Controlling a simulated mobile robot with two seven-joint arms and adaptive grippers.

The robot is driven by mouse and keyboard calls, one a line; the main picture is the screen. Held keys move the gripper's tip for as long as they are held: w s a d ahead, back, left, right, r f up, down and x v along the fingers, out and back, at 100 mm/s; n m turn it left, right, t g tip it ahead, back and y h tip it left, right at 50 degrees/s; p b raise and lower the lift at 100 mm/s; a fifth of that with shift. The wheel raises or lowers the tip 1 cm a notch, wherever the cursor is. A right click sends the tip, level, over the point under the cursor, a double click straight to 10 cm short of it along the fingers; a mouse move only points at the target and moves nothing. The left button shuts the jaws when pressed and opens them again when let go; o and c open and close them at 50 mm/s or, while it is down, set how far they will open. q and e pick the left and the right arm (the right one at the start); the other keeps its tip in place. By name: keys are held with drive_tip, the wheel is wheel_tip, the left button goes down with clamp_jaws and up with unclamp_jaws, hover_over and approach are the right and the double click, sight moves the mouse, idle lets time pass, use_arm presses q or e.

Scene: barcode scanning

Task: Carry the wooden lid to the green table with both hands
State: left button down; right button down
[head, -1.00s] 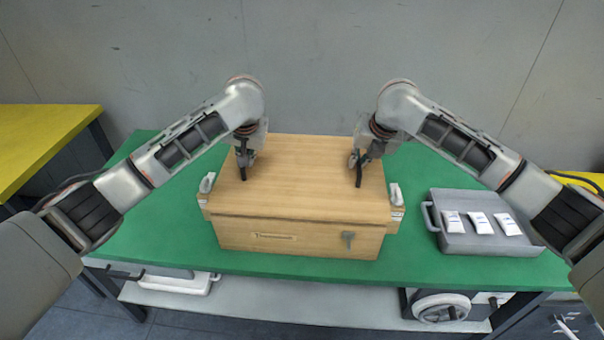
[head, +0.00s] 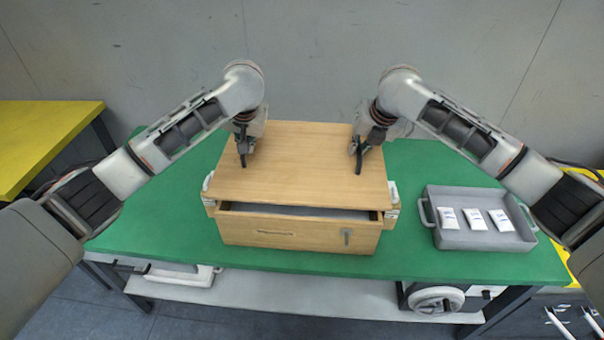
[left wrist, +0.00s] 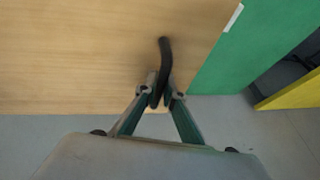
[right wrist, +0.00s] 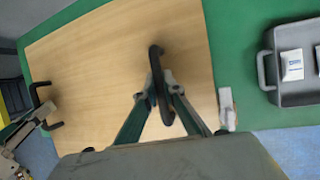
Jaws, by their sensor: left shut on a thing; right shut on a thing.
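The wooden lid (head: 300,175) is a flat light-brown panel with two black handles. It is raised above the wooden box (head: 285,233) on the green table (head: 165,215), and a dark gap shows along the front. My left gripper (head: 243,160) is shut on the left handle, also seen in the left wrist view (left wrist: 166,62). My right gripper (head: 360,165) is shut on the right handle, which shows in the right wrist view (right wrist: 157,75). The lid looks roughly level. Most of the box's inside is hidden under it.
A grey tray (head: 470,240) with white packets (head: 474,219) stands right of the box. A yellow table (head: 40,140) is at the far left. The green table is bare left of the box. A grey wall (head: 320,60) stands behind.

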use_arm(q)
drive_tip(key=shift+s+r, duration=0.1)
use_arm(e)
drive_tip(key=shift+r, duration=0.15)
